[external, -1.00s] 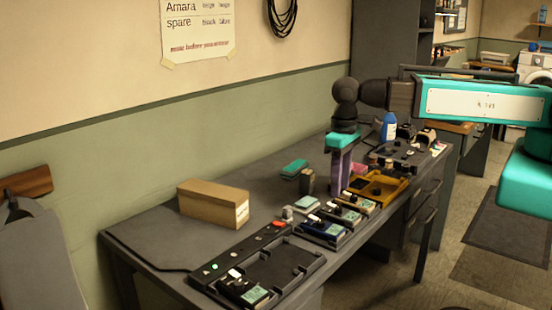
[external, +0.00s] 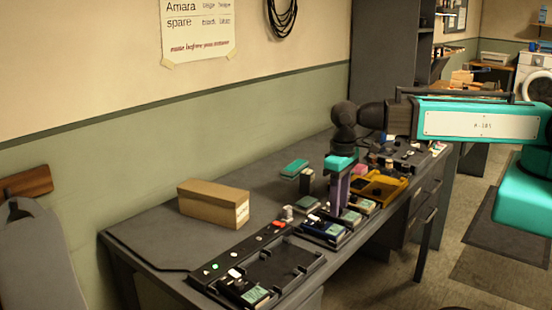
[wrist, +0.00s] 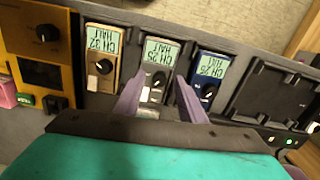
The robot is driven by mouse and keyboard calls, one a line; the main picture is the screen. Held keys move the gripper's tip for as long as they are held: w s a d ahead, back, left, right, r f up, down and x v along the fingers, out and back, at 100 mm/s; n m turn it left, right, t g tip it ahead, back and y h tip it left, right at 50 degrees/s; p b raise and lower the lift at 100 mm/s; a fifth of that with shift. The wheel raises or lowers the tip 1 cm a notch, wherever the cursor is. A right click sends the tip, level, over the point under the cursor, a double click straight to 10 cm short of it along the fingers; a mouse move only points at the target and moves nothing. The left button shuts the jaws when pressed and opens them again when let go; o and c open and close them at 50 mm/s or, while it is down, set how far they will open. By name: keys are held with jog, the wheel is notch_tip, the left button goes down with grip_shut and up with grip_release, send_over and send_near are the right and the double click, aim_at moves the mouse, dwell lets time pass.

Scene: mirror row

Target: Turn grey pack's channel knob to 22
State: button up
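The grey pack (wrist: 161,54) sits in the rack between a beige pack and a blue pack. Its screen is upside down in the wrist view and seems to read CH 25, HALT, but is too small to be sure. Its dark channel knob (wrist: 156,81) shows between my fingers. My gripper (wrist: 160,76) is open and empty, one purple finger on each side of the knob, apart from it as far as I can see. In the external view my gripper (external: 338,212) points down over the row and partly hides the grey pack (external: 349,217).
The beige pack (wrist: 101,62) and blue pack (wrist: 207,72) stand close on either side. A yellow unit (wrist: 43,75) with a knob lies left in the wrist view. A cardboard box (external: 213,203), a black pack (external: 243,290) and an empty black tray (external: 285,262) are on the desk.

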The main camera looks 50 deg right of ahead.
grip_shut()
jog(key=shift+n, duration=1.4)
grip_release()
jog(key=shift+r, duration=0.2)
